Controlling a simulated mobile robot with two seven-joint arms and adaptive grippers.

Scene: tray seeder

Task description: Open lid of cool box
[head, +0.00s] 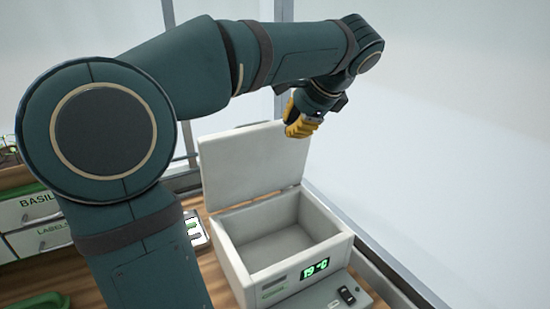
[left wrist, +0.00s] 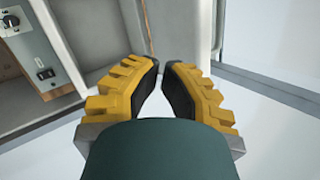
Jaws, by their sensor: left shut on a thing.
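The cool box (head: 331,241) stands on the wooden bench with its top open, and its pale, empty-looking inside shows. Its white lid (head: 245,165) stands raised, close to upright, along the back edge of the box. My left gripper (head: 300,128) has yellow fingers and is shut on the lid at its upper right corner. In the left wrist view the two yellow fingers (left wrist: 163,66) close toward each other at the lid's pale edge; the exact contact is hard to see. My right gripper is not in view.
A green display and a black switch (head: 346,295) are on the box's front. Drawers labelled "BASIL" (head: 40,205) and a green tray (head: 36,304) are at the left. A small panel (head: 194,230) lies beside the box. Window frames (head: 385,262) run close behind and right.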

